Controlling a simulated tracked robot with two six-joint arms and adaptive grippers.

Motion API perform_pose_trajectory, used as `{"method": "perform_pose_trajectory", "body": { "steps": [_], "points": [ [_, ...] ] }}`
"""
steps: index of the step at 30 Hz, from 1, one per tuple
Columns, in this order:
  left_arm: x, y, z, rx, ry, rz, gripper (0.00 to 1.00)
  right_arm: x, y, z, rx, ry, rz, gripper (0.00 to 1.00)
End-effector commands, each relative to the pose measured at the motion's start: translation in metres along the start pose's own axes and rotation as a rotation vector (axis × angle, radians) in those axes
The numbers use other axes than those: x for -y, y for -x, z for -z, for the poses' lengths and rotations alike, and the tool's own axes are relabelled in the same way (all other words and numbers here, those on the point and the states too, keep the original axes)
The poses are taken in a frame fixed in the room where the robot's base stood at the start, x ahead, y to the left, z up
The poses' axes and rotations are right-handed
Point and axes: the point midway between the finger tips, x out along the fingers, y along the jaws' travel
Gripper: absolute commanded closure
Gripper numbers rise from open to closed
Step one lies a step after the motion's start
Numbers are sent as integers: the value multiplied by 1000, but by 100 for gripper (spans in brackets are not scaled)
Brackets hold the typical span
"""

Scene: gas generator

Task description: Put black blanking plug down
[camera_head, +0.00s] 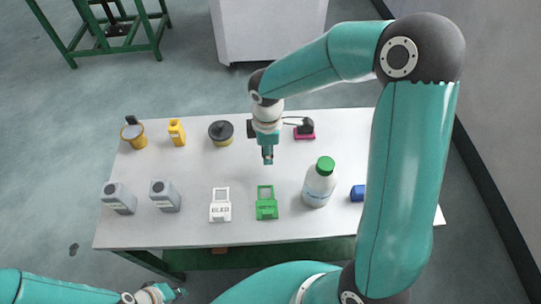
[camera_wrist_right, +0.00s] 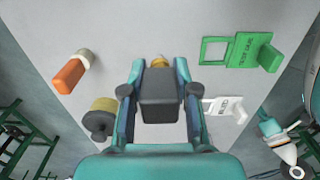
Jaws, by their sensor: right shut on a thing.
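My right gripper (camera_head: 267,157) hangs over the middle of the table, pointing down. In the right wrist view the fingers of my right gripper (camera_wrist_right: 158,85) are closed on the sides of a dark block, taken to be the black blanking plug (camera_wrist_right: 159,100). A small yellowish piece shows past its far end. In the head view the plug is mostly hidden by the fingers, and I cannot tell its exact height above the table. My left gripper (camera_head: 172,292) is low at the bottom left, off the table's front edge; its finger opening is too small to judge.
On the table (camera_head: 190,237) stand a white bottle (camera_head: 319,188), a green tag (camera_head: 266,207), a white tag (camera_head: 220,210), two grey bottles (camera_head: 165,197), a black-and-yellow jar (camera_head: 221,133), a red-based part (camera_head: 304,132) and a blue piece (camera_head: 357,193). The middle is bare.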

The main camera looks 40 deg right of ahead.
Motion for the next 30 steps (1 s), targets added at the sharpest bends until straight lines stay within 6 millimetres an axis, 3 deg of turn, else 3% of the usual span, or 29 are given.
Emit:
{"method": "perform_pose_trajectory", "body": {
  "steps": [6,17,18,21,22,30],
  "points": [
    [1,-4,0,0,0,0,100,1,-29,0,1,0,2,100],
    [2,-6,0,0,0,0,100,0,-33,0,1,0,1,100],
    [2,-5,0,0,0,0,100,0,-32,0,1,0,1,66],
    [2,-5,0,0,0,0,100,0,-31,0,1,0,1,49],
    [2,-5,0,0,0,0,100,0,-31,0,1,0,1,46],
    [2,-5,0,0,0,0,100,0,-31,0,1,0,1,46]
  ]
}}
